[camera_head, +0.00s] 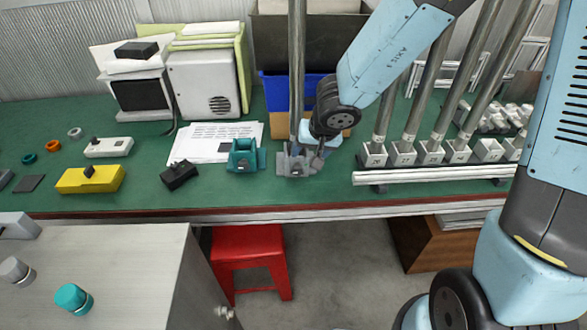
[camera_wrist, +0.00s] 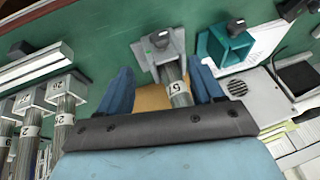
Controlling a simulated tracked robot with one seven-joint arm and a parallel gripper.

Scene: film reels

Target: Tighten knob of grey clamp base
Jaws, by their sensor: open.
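The grey clamp base (camera_head: 295,164) stands near the front edge of the green bench, with an upright metal pole (camera_head: 297,75) in it. The pole (camera_wrist: 176,88), marked 57, runs from the base toward my wrist. My gripper (camera_head: 315,154) is just right of the base in the head view, partly covering its right side. In the wrist view its two blue fingers (camera_wrist: 161,80) are spread apart, with the pole showing between them. I see no finger on the knob.
A teal clamp base (camera_head: 244,156) stands left of the grey one. Further left are a black clamp part (camera_head: 178,174) and a yellow box (camera_head: 90,180). A red stool (camera_head: 248,248) stands below.

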